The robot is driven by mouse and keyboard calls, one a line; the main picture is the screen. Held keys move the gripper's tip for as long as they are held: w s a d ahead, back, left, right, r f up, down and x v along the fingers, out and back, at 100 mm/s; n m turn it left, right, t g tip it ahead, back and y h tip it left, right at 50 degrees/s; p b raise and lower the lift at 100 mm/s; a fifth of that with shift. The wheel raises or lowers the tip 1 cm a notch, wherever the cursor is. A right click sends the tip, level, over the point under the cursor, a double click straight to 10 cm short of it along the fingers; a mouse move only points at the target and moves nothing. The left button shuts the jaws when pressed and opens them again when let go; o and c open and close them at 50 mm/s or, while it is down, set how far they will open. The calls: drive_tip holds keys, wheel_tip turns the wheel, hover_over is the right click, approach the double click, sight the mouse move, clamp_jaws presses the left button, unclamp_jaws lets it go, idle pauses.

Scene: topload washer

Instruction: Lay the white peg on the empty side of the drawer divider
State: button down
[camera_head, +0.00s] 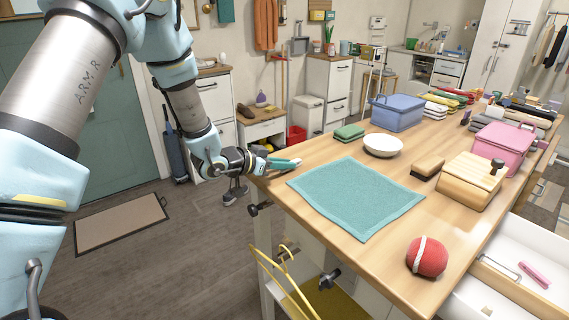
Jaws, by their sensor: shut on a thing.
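My gripper (285,163) is at the left corner of the wooden table, just beyond the teal mat. It is shut on a small pale thing that fits the white peg, mostly hidden by the fingers at this size. The open white drawer (540,240) is at the lower right, far from my gripper. A wooden divider (510,288) runs across it. A pink peg (535,274) lies on the far side of the divider. A small beige piece shows near the bottom edge, on the near side; I cannot tell what it is.
On the wooden table are a teal mat (355,196), a red ball (426,257), a wooden box (470,182), a brush (428,168), a white bowl (383,146), a blue basket (397,113) and a pink basket (502,149). A yellow hose (282,283) hangs below the table's left edge.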

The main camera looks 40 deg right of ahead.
drive_tip(key=shift+f, duration=0.2)
drive_tip(key=c, duration=0.9)
unclamp_jaws()
drive_tip(key=shift+r, duration=0.1)
drive_tip(key=shift+o, duration=0.2)
drive_tip(key=shift+r, duration=0.15)
drive_tip(key=b+v, duration=0.2)
drive_tip(key=v, duration=1)
